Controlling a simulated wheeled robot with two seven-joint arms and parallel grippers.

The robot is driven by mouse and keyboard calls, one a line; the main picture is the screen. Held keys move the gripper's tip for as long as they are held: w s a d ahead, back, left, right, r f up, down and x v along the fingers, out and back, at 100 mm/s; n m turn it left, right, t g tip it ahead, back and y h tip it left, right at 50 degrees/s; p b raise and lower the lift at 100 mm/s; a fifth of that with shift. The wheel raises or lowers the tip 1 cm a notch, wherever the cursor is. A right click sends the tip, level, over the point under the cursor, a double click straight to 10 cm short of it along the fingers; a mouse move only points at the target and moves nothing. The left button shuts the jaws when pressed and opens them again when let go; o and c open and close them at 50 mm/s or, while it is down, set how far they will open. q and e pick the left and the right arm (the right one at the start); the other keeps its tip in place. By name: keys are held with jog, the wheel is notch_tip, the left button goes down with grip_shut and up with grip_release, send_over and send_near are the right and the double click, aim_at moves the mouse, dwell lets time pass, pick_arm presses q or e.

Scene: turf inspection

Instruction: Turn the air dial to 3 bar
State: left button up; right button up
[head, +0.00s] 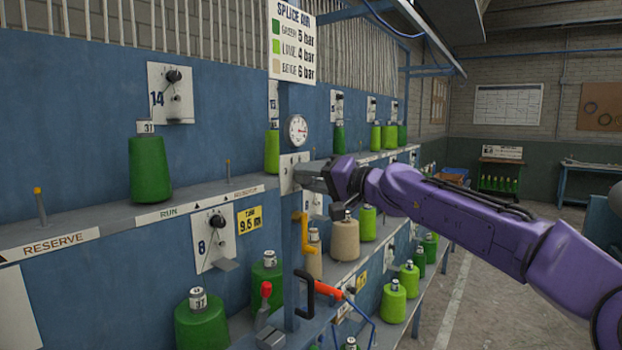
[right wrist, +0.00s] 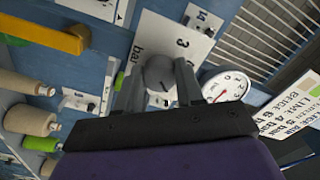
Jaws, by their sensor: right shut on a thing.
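The air dial is a round grey knob (right wrist: 160,72) on a white plate (right wrist: 172,38) marked "bar", "3" and "4", seen tilted in the right wrist view. My right gripper (right wrist: 160,84) is shut on the knob, one finger on either side. I cannot tell for sure which number the knob points at. In the head view my right gripper (head: 309,177) reaches the plate (head: 288,163) on the blue post and hides the knob. A round white pressure gauge (head: 297,130) sits just above; its red needle shows in the right wrist view (right wrist: 226,88). My left gripper is not in view.
A "SPLICE AIR" sign (head: 292,42) lists green 5, lime 4 and beige 6 bar. Green (head: 150,168) and beige (head: 345,238) cones stand on the shelves. A yellow handle (head: 304,232) and a red-and-black handle (head: 318,288) jut out below my right gripper. The aisle floor at right is clear.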

jog(key=shift+n+b, duration=0.7)
jog(key=shift+n, duration=0.5)
jog(key=shift+n+b, duration=0.35)
jog(key=shift+n, duration=0.65)
jog(key=n+b, duration=0.1)
jog(key=n, duration=0.4)
jog(key=n+b, duration=0.1)
jog(key=n, duration=0.5)
jog(key=shift+n, duration=0.3)
jog(key=n, duration=0.5)
jog(key=shift+n, duration=0.4)
jog(key=o, duration=1)
jog(key=shift+o, duration=0.2)
